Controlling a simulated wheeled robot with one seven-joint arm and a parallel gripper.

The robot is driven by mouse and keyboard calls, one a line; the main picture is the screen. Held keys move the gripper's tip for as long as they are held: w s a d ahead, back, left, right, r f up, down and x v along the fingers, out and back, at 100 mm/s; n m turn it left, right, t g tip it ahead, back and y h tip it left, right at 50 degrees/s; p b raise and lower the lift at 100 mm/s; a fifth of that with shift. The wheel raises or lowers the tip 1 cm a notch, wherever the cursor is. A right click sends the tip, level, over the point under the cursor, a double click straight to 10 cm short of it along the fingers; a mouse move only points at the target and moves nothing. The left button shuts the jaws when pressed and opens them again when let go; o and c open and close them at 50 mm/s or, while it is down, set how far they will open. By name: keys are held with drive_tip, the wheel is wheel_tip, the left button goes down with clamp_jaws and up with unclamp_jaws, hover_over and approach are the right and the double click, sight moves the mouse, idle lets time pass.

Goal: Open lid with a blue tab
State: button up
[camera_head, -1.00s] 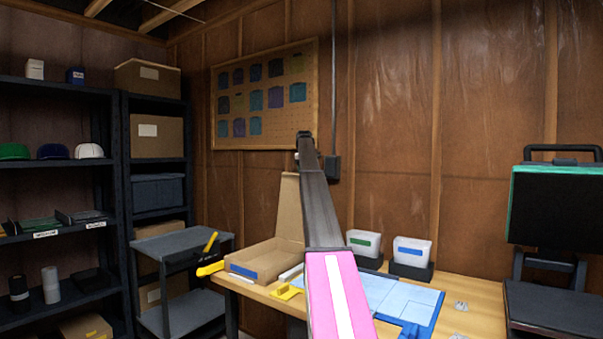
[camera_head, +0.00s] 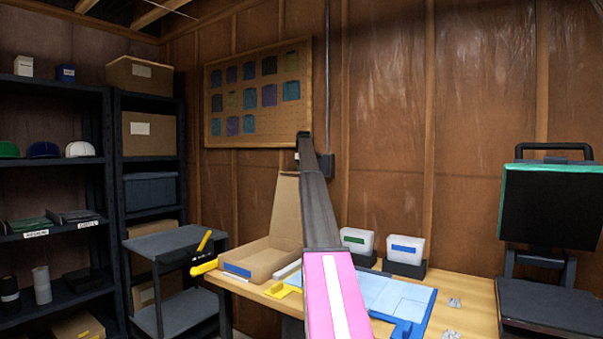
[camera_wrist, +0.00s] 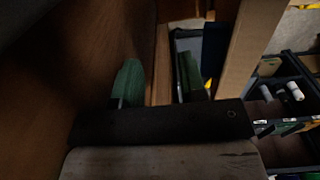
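An open-topped cardboard box (camera_head: 262,262) with a blue tab (camera_head: 238,271) on its front stands at the table's left end. Its tan lid panel (camera_head: 286,208) stands upright at the box's back right, partly hidden by my arm. My arm's pink and dark grey links cross the middle of the head view, and my gripper cannot be made out there. In the wrist view, the two green fingers of my gripper (camera_wrist: 160,80) are apart, with nothing clearly held between them. A tan strip (camera_wrist: 250,45) runs to the right of the fingers; I cannot tell whether it is the lid.
Two white bins, one with a green label (camera_head: 355,241) and one with a blue label (camera_head: 405,249), stand at the table's back. A blue-edged mat (camera_head: 395,295) lies on the wooden table (camera_head: 465,290). A grey cart (camera_head: 165,245) and dark shelves (camera_head: 60,160) are left; a black-and-green case (camera_head: 550,205) is right.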

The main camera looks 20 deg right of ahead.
drive_tip(key=shift+w+d, duration=0.5)
drive_tip(key=shift+d, duration=0.1)
drive_tip(key=shift+r, duration=0.1)
drive_tip(key=shift+d+r, duration=0.1)
